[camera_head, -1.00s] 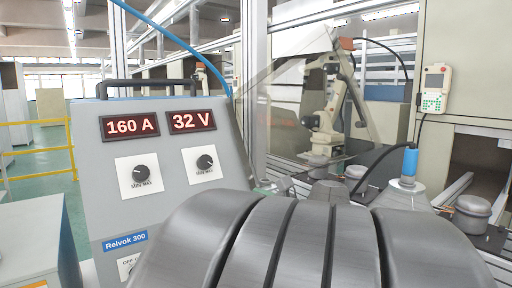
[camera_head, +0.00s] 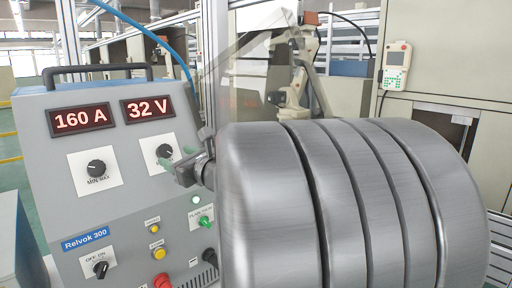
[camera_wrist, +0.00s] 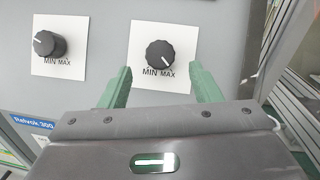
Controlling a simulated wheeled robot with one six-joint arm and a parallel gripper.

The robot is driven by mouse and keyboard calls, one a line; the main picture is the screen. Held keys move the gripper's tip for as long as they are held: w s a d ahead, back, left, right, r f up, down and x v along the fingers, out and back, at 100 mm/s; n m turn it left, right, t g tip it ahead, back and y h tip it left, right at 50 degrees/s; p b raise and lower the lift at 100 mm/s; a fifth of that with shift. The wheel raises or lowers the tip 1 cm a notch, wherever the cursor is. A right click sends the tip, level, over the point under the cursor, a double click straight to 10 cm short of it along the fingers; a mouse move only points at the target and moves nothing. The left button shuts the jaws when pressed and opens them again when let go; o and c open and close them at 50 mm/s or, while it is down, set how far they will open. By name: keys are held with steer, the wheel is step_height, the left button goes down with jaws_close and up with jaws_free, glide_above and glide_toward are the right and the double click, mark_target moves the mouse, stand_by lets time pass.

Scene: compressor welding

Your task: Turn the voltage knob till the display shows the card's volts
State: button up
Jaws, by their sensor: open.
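The voltage knob (camera_head: 164,151) is the black knob on a white plate under the right display (camera_head: 148,109), which reads 32 V. My gripper (camera_head: 174,159) is open at the lower right of this knob in the head view. In the wrist view its green fingertips (camera_wrist: 161,72) stand left and right of the knob, without visible contact. I cannot tell the remaining depth to the panel. No card shows in either view.
The left knob (camera_head: 96,168) sits under the 160 A display (camera_head: 81,119). Below are a green switch (camera_head: 205,221), yellow buttons, a red button (camera_head: 162,281) and an OFF/ON switch (camera_head: 100,268). A blue cable (camera_head: 150,37) hangs behind the welder. My arm hides the right side.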

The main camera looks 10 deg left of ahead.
mark_target(167, 152)
steer(key=x, duration=0.5)
steer(key=shift+d, duration=0.1)
steer(key=c, duration=1)
